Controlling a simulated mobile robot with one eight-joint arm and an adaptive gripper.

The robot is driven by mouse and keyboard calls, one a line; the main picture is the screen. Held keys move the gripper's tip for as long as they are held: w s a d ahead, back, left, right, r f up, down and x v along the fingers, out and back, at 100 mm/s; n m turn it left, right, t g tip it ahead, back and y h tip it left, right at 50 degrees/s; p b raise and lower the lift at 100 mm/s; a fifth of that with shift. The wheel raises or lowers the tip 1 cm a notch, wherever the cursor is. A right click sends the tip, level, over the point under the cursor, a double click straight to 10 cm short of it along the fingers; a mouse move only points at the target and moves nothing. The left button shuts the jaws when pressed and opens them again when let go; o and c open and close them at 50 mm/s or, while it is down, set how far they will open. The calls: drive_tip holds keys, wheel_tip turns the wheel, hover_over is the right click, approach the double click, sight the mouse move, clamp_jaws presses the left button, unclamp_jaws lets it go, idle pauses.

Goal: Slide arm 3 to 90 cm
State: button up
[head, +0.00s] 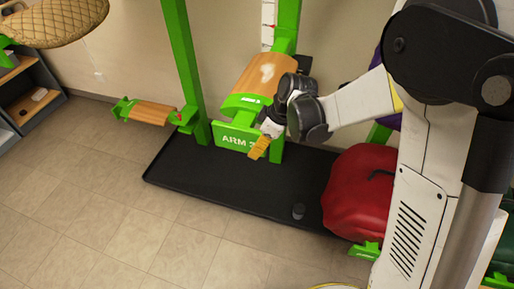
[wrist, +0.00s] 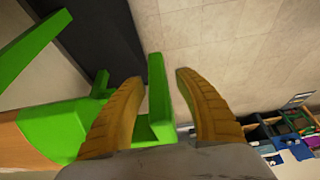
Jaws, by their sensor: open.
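Arm 3 is a green bracket with a curved wooden top (head: 258,82) and a green front plate reading "ARM", its number partly covered by my gripper. It sits on a green upright (head: 287,22) that carries a white scale strip (head: 268,22) with red marks; the values are too small to read. My gripper (head: 258,149) is open at the plate's right end. In the wrist view, its two yellow fingers (wrist: 157,80) stand on either side of an upright green bar (wrist: 158,97). I cannot tell whether they touch it. The arm's green body and wood show at left.
A black tray base (head: 225,185) lies below, with a small dark cylinder (head: 298,211) on it. A red covered saddle-like bundle (head: 362,192) stands at right. Another wood-topped arm (head: 148,112) sticks out at left. A woven pad (head: 55,22) is at upper left. The tiled floor in front is clear.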

clamp_jaws()
wheel_tip(320, 180, down, 10)
drive_tip(key=b, duration=0.7)
unclamp_jaws()
